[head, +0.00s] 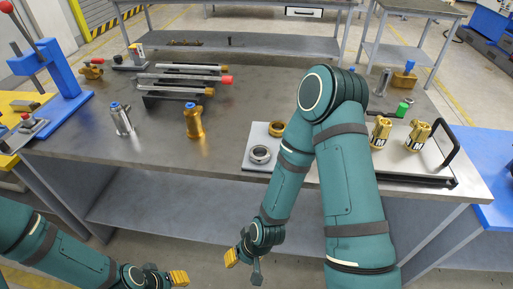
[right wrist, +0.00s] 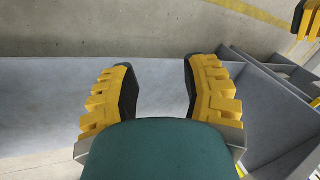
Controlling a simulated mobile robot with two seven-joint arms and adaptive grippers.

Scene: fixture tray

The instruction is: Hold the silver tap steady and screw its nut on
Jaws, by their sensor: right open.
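The silver tap (head: 122,119), with a blue top, stands upright on the left part of the workbench. A silver ring nut (head: 260,154) lies on the flat fixture tray (head: 254,136), with a brass ring nut (head: 276,128) just behind it. My right gripper (head: 242,264) hangs below the bench's front edge, away from both. In the right wrist view its yellow-padded fingers (right wrist: 158,88) are spread with nothing between them. My left gripper (head: 170,277) is low at the bottom edge, also in front of the bench; its opening is unclear.
A brass tap (head: 193,121) stands right of the silver one. Behind are a rack of rods (head: 180,82) and a blue lever press (head: 50,82). Two brass fittings (head: 380,132) stand on the tray's right part. My right arm covers the tray's middle. Bench space around the taps is clear.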

